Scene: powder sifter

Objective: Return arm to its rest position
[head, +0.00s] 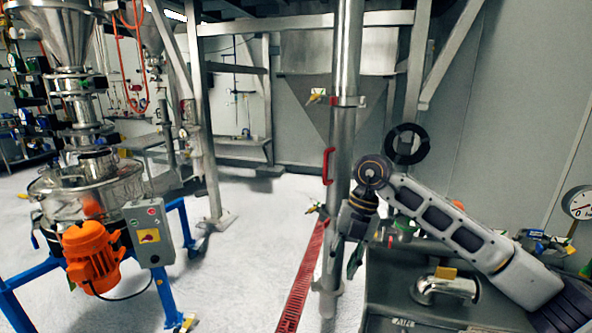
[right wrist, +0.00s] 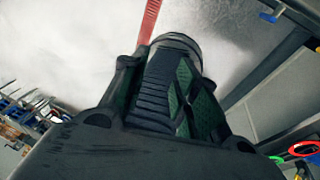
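My right arm (head: 450,228) comes in from the lower right and reaches over a grey bench or machine top. In the right wrist view the dark gripper parts with green pads (right wrist: 202,103) fill the middle, over the white floor. My left arm and gripper are not in view.
A steel post (head: 346,90) with a red handle (head: 327,165) stands close by the right gripper. The sifter with an orange motor (head: 92,257) and control box (head: 149,232) stands at left. A pressure gauge (head: 579,203) is at right. White floor (head: 245,255) lies clear between.

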